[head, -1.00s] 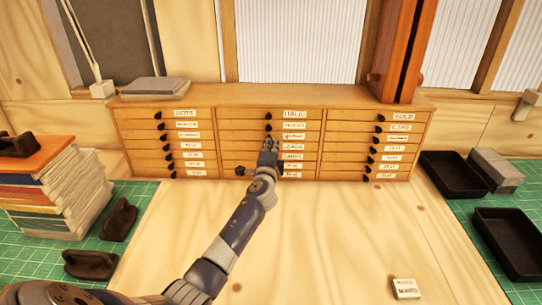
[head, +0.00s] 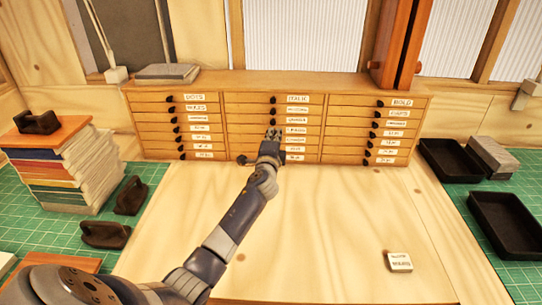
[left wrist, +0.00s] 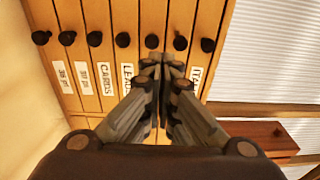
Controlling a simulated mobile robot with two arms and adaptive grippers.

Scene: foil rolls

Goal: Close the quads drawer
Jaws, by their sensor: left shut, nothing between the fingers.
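The wooden cabinet (head: 240,80) has three columns of narrow labelled drawers with dark knobs. The quads drawer (head: 248,121) appears to be third from the top in the middle column, below ITALIC; its label is too blurred to read surely. In the left wrist view, my fingers cover the label between LEADS and ITALIC where it would be. No drawer visibly sticks out in either view. My left gripper (head: 272,134) is shut and empty, in front of the middle column. In the left wrist view, its fingertips (left wrist: 161,66) are just by the knobs; contact cannot be told.
A book stack (head: 60,170) and dark handled blocks (head: 131,195) stand on the left green mat. Black trays (head: 455,168) and a grey block (head: 490,156) are at right.

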